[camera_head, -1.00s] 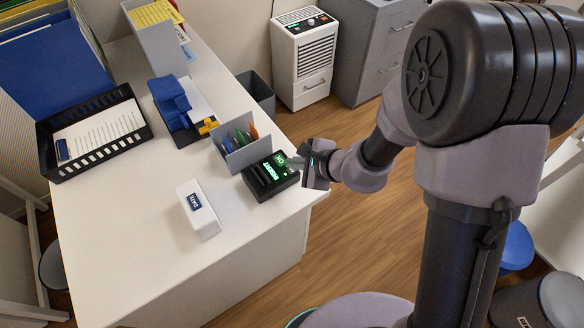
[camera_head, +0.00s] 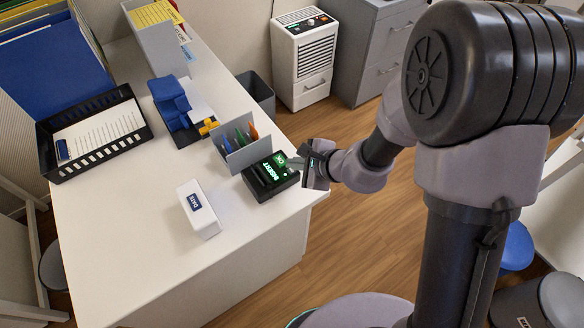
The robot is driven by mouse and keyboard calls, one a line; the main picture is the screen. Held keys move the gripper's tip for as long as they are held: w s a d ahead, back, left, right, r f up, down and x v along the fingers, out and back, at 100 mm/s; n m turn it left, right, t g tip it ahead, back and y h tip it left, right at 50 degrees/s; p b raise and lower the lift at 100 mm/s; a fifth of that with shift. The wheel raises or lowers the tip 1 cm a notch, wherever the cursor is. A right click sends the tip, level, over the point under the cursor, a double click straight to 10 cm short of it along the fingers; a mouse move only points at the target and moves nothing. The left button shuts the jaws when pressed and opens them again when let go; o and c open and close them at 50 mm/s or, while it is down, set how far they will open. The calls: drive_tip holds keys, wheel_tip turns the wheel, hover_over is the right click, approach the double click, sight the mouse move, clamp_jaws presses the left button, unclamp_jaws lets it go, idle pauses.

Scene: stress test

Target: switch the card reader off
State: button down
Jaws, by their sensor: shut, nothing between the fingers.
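The card reader (camera_head: 262,187) is a small black box near the right edge of the white desk. Green lit lettering shows on its top, with a green screen toward its upper right. My gripper (camera_head: 301,163) is at the reader's right side, its fingers shut and empty, pointing left toward the green screen. The fingertips are close to the reader; I cannot tell whether they touch it. The reader's switch cannot be made out from here.
A grey holder with coloured cards (camera_head: 246,154) stands right behind the reader. A white box marked DATE (camera_head: 207,222) lies to its left. A blue device (camera_head: 169,98) and a black tray (camera_head: 148,137) are farther back. The desk's front is clear.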

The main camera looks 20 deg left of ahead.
sight(294, 172)
idle(0.4)
drive_tip(key=shift+f+b, duration=0.45)
drive_tip(key=shift+b, duration=0.25)
drive_tip(key=shift+f, duration=0.15)
drive_tip(key=shift+r, duration=0.65)
wheel_tip(294, 172, up, 6)
drive_tip(key=p, duration=0.4)
